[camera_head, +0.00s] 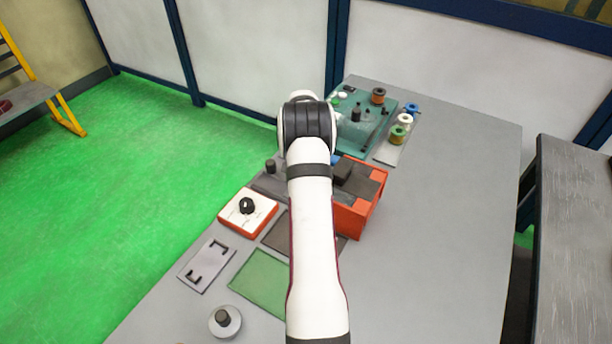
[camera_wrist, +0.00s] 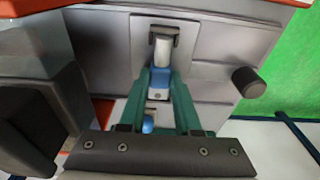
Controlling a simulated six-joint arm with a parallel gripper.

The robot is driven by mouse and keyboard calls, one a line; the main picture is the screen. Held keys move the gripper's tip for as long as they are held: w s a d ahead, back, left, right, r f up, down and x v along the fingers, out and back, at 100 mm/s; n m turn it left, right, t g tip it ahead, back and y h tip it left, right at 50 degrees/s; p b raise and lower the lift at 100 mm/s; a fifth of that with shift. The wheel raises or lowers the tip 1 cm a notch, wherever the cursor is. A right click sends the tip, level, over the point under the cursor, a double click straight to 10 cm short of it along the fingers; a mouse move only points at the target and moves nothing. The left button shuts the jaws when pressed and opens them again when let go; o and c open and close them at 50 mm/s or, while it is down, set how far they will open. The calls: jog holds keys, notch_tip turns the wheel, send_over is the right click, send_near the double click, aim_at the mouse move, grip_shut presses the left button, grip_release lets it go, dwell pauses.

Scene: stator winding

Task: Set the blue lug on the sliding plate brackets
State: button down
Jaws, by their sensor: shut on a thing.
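In the wrist view my gripper (camera_wrist: 160,88) has its teal fingers closed around the blue lug (camera_wrist: 160,75). The lug is a small blue piece between the fingertips, with a pale grey cylindrical part (camera_wrist: 162,51) just beyond it. That part reaches a dark bracket (camera_wrist: 164,33) on a grey plate (camera_wrist: 108,42). I cannot tell whether the lug rests on the bracket or is just over it. A second blue spot (camera_wrist: 148,122) shows lower down between the fingers. In the head view my arm hides the gripper and the lug.
An orange-red box (camera_head: 352,218) with dark blocks stands right of my arm. A dark knob (camera_wrist: 248,82) sticks out right of the fingers. Several spools stand at the back. The table's right side is clear.

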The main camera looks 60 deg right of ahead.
jog(key=shift+c, duration=1.5)
grip_release()
jog(key=shift+r, duration=3.55)
